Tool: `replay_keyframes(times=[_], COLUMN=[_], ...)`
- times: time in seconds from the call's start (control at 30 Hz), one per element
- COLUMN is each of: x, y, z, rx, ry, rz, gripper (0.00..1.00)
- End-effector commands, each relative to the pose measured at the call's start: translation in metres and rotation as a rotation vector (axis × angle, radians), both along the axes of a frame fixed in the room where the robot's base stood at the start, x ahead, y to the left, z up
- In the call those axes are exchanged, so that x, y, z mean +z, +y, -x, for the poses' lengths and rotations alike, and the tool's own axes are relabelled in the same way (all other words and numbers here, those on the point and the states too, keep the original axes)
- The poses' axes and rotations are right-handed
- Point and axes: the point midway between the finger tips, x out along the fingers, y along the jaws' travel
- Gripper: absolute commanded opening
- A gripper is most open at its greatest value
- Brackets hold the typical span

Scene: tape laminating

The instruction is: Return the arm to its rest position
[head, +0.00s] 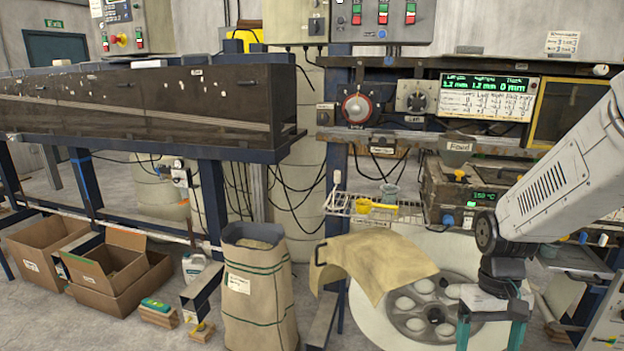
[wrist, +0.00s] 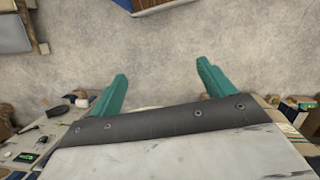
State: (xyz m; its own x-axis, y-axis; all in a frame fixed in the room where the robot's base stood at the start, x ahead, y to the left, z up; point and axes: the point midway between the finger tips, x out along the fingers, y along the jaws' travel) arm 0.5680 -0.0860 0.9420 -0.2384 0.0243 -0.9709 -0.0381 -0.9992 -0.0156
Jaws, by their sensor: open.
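My gripper (head: 491,322) hangs at the lower right of the head view, below my white arm link, with its two teal fingers pointing down and apart. It also shows in the wrist view (wrist: 162,80), where the two teal fingers are spread wide with nothing between them. Bare grey floor or wall lies beyond the fingertips in the wrist view.
A paper sack (head: 256,300) and open cardboard boxes (head: 115,270) stand on the floor to the left. A control bench with a heated box (head: 448,190) is behind my arm.

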Motion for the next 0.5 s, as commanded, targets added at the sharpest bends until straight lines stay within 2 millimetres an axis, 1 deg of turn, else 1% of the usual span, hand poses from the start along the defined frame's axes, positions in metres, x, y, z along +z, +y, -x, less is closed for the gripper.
replay_keyframes(times=[0.03, 0.1, 0.2, 0.3, 0.4, 0.5], x=[0.019, 0.041, 0.068, 0.091, 0.109, 0.124], y=[0.006, 0.014, 0.023, 0.032, 0.039, 0.044], z=[0.014, 0.035, 0.065, 0.092, 0.115, 0.131], rx=[-0.011, -0.029, -0.046, -0.049, -0.034, -0.015], ry=[-0.004, 0.001, -0.005, -0.028, -0.079, -0.158], rz=[0.005, 0.011, 0.019, 0.023, 0.025, 0.027], gripper=[0.81, 0.81, 0.81, 0.81, 0.81, 0.81])
